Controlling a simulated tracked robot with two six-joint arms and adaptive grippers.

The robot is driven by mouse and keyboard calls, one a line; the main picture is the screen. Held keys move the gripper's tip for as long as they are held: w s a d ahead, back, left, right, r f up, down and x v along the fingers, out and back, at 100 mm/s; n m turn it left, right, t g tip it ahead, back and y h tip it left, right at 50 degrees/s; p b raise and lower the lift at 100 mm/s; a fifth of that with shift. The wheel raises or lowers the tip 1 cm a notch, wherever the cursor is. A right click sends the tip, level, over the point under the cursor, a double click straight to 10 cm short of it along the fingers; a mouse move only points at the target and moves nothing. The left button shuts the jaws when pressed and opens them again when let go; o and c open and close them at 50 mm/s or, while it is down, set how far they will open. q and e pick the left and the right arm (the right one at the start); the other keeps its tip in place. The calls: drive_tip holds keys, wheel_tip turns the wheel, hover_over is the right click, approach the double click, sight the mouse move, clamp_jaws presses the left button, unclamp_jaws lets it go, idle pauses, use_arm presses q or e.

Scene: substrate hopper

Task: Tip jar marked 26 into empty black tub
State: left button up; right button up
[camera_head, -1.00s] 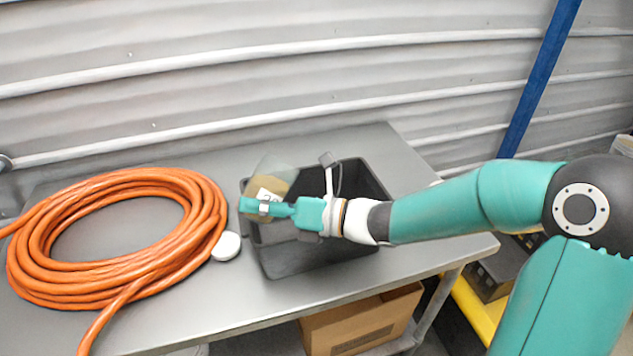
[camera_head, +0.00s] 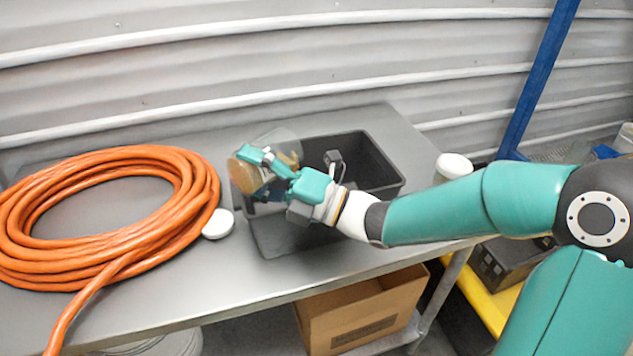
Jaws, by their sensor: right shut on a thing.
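My right gripper (camera_head: 268,163) is shut on a clear jar (camera_head: 243,178) with tan contents. The jar is tilted and is held over the left part of the black tub (camera_head: 385,160). The fingers cover part of the jar, and I cannot read a number on it. The tub stands on the metal table, and its inner right side looks empty. My gripper and the jar hide part of the tub's left and front. My left gripper is not in view.
A coiled orange hose (camera_head: 120,255) lies on the metal table (camera_head: 240,275) at left. A round white lid (camera_head: 218,223) lies between hose and tub. A white-lidded container (camera_head: 453,166) stands behind my right arm. A cardboard box (camera_head: 365,310) sits below the table.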

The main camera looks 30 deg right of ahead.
drive_tip(key=m+t+b, duration=0.1)
drive_tip(key=d+r+m+b, duration=0.1)
drive_tip(key=m+b, duration=0.1)
drive_tip(key=shift+w+m+t, duration=0.1)
drive_tip(key=shift+m+t, duration=0.2)
drive_tip(key=shift+t, duration=0.1)
drive_tip(key=shift+w+d+r+m+t+h+b, duration=0.1)
drive_tip(key=shift+d+r+m+t+h+b, duration=0.25)
drive_tip(key=shift+m, duration=0.35)
drive_tip(key=shift+w+d+r+m+t+h+b, duration=0.1)
drive_tip(key=shift+r+m+t+h+b, duration=0.2)
drive_tip(key=shift+r+m, duration=0.35)
drive_tip(key=shift+f, duration=0.1)
